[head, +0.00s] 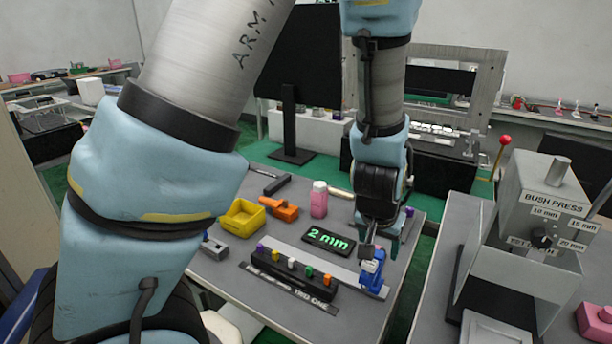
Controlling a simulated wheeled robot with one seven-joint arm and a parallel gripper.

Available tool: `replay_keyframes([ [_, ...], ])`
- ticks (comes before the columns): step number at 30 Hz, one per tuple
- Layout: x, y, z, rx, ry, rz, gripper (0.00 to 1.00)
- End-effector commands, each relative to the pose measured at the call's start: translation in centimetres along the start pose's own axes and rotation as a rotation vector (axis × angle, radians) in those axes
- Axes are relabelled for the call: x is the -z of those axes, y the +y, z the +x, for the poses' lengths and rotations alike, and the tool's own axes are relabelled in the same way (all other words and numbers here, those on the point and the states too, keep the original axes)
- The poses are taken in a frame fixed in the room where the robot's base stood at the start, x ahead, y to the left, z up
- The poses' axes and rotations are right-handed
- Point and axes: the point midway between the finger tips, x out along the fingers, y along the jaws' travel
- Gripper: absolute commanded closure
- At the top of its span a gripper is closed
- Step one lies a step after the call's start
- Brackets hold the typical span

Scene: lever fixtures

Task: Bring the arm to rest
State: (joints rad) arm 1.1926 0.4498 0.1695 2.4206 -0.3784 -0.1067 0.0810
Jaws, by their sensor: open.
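My arm reaches down from the top of the head view, and its large blue and grey links fill the left side. My gripper (379,246) points down above the right part of the grey table (232,285). A small blue fixture (372,275) stands directly below and close to the fingers. The fingers partly cover its top, and I cannot tell whether they touch it.
A bush press (520,235) with a red-knobbed lever (505,140) stands right. A monitor (297,70) stands behind.

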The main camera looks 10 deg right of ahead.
Motion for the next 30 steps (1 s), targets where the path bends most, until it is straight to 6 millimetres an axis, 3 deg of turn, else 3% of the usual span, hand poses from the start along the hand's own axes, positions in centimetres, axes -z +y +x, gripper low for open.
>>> replay_keyframes([
  [5, 0.2, -3.0, -0.9, 0.009, -0.019, -0.059, 0.35],
  [11, -0.7, -10.8, -3.8, 0.034, -0.076, -0.212, 0.35],
  [17, -3.6, -18.4, -7.6, 0.072, -0.133, -0.367, 0.35],
  [21, -6.6, -22.8, -10.5, 0.106, -0.172, -0.473, 0.35],
  [25, -9.4, -25.7, -12.8, 0.138, -0.205, -0.555, 0.35],
  [30, -11.9, -27.6, -14.7, 0.164, -0.234, -0.617, 0.35],
])
